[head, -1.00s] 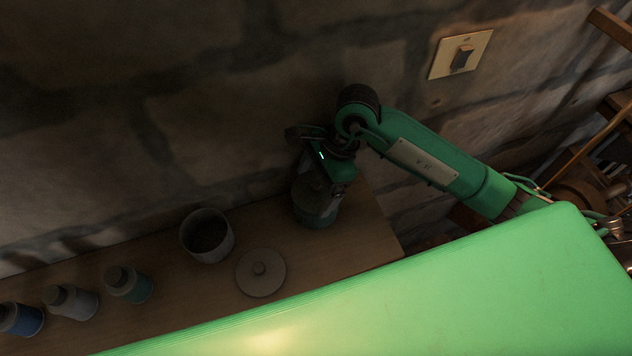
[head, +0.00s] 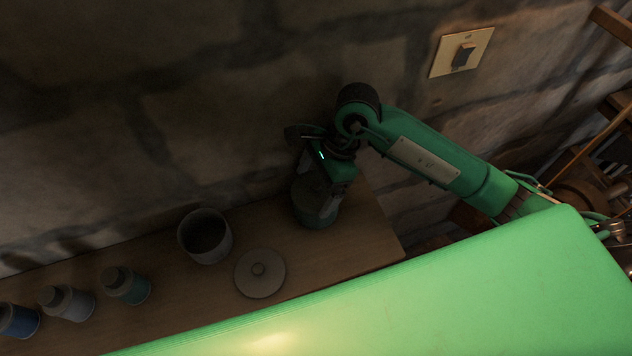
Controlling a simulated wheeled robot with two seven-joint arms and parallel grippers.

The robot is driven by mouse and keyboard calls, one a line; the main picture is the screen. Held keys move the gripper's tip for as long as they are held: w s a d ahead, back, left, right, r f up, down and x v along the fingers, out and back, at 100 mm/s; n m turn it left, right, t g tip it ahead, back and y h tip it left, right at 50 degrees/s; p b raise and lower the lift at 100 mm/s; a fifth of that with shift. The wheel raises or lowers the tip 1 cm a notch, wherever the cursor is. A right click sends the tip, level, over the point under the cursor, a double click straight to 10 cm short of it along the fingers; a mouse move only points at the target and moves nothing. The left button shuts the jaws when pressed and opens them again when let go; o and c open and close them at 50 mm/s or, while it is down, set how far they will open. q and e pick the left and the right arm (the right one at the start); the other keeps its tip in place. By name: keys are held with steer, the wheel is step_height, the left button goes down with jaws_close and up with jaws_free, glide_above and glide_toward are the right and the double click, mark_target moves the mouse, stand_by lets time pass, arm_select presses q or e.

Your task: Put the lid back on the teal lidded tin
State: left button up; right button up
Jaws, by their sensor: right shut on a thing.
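The teal tin (head: 312,211) stands on the wooden shelf near its right end, against the stone wall. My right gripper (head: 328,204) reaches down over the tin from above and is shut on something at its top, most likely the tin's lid. The fingers and the gripper body hide much of the tin's top, so I cannot tell whether the lid sits fully on the rim. My left gripper is not in view.
A grey open tin (head: 206,238) stands left of the teal tin. A wall switch (head: 463,54) is at upper right.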

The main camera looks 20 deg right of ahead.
steer(key=shift+b, duration=0.4)
stand_by(0.4)
steer(key=o, duration=0.6)
steer(key=shift+o, duration=0.2)
steer(key=shift+r, duration=0.1)
steer(key=shift+r+p, duration=1.4)
steer(key=shift+r, duration=2)
jaws_close()
